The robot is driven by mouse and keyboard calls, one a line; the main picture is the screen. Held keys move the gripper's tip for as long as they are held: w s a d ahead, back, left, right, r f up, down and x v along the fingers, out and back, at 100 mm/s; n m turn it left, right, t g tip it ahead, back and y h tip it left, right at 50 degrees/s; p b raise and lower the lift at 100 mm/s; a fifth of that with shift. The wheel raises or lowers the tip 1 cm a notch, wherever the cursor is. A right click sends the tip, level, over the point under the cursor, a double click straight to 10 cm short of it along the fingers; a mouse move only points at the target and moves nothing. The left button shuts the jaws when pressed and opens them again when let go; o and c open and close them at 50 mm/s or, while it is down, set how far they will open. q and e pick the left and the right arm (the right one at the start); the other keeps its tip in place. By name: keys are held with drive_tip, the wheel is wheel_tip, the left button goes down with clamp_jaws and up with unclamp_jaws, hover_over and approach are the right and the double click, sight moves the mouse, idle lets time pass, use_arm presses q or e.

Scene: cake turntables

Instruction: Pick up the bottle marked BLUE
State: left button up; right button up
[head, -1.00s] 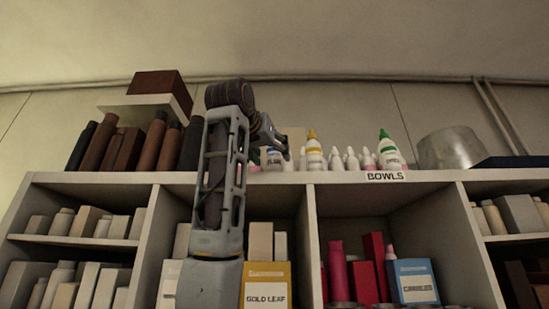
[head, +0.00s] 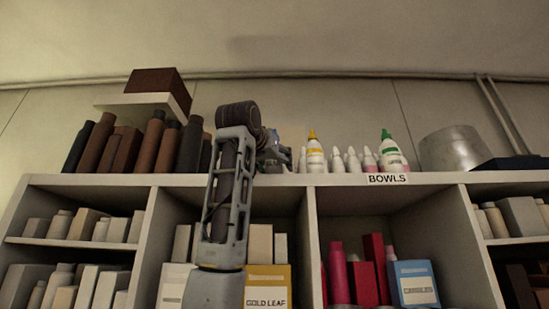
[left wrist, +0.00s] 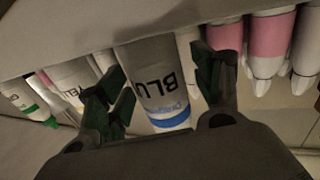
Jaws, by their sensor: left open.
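The bottle marked BLUE (left wrist: 158,78) is white with dark letters, of which "BLU" shows, and a blue band near its tip. In the left wrist view it appears upside down, between the two dark fingers of my left gripper (left wrist: 157,82). The fingers are open, one on each side of it; I cannot tell whether either touches it. In the head view my left gripper (head: 274,152) is at the top of the shelf unit and covers most of this bottle. My right gripper is not in view.
A yellow-tipped bottle (head: 314,155) and a green-tipped bottle (head: 388,152) stand to the right on the shelf unit (head: 340,180), with small white bottles between them. Brown cylinders (head: 152,145) stand to the left. A metal bowl (head: 450,150) is farther right.

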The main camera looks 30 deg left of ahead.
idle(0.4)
use_arm(q)
drive_tip(key=c, duration=1.2)
drive_tip(key=shift+s+r, duration=0.1)
drive_tip(key=shift+r, duration=0.1)
drive_tip(key=shift+s+d+r+b, duration=0.1)
drive_tip(key=shift+r+b, duration=0.05)
drive_tip(key=shift+b, duration=0.15)
drive_tip(key=shift+r, duration=3.15)
drive_tip(key=shift+s+d, duration=0.4)
drive_tip(key=shift+s, duration=0.2)
drive_tip(key=shift+s+d+b, duration=0.75)
drive_tip(key=shift+s+d, duration=0.85)
drive_tip(key=shift+s, duration=1)
drive_tip(key=shift+s+d+b, duration=0.7)
drive_tip(key=shift+s+d, duration=0.85)
drive_tip(key=shift+s, duration=1.05)
drive_tip(key=shift+s+d+b, duration=0.75)
drive_tip(key=shift+s+d, duration=0.85)
drive_tip(key=shift+s, duration=1)
